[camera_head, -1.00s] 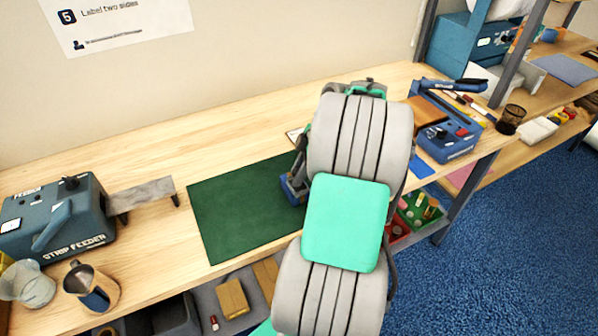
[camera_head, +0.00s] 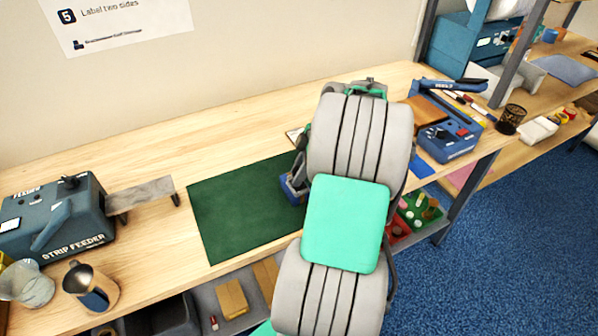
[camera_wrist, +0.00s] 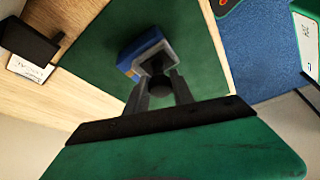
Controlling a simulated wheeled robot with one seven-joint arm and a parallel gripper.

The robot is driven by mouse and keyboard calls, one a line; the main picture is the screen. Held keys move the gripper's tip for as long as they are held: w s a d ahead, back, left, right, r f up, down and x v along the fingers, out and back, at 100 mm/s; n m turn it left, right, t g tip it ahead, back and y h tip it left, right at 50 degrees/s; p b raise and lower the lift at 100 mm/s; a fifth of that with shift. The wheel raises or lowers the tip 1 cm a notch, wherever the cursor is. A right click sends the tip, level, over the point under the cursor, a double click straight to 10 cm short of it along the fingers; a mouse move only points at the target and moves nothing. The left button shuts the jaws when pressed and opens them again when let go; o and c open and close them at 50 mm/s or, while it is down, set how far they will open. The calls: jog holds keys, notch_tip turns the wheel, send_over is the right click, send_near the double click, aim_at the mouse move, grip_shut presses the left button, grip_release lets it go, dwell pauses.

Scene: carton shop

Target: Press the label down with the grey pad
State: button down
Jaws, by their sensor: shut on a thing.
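My gripper (camera_wrist: 160,88) is shut on a dark round knob (camera_wrist: 159,84) in the wrist view. The knob appears to belong to the grey pad (camera_wrist: 150,50), whose pale grey body is partly covered by my fingers. A blue block-like thing (camera_wrist: 129,58) shows at the pad's side, over the green mat (camera_wrist: 95,42). I cannot tell whether pad and block touch. In the head view the blue thing (camera_head: 288,188) shows at the left edge of my arm, which hides most of my gripper. No label on it can be made out; its face is hidden.
The green mat (camera_head: 235,215) lies bare left of my arm. A blue device (camera_head: 447,138) stands right of my arm. A dark block (camera_wrist: 28,42) and white card (camera_wrist: 28,68) show in the wrist view.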

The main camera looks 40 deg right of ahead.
jog(key=shift+f, duration=0.1)
jog(key=shift+w+d+p, duration=0.2)
jog(key=shift+w+p, duration=0.1)
jog(key=shift+w, duration=0.45)
jog(key=shift+w+d, duration=0.2)
jog(key=shift+w, duration=0.5)
notch_tip(320, 180, up, 7)
jog(key=p, duration=0.5)
dwell(0.5)
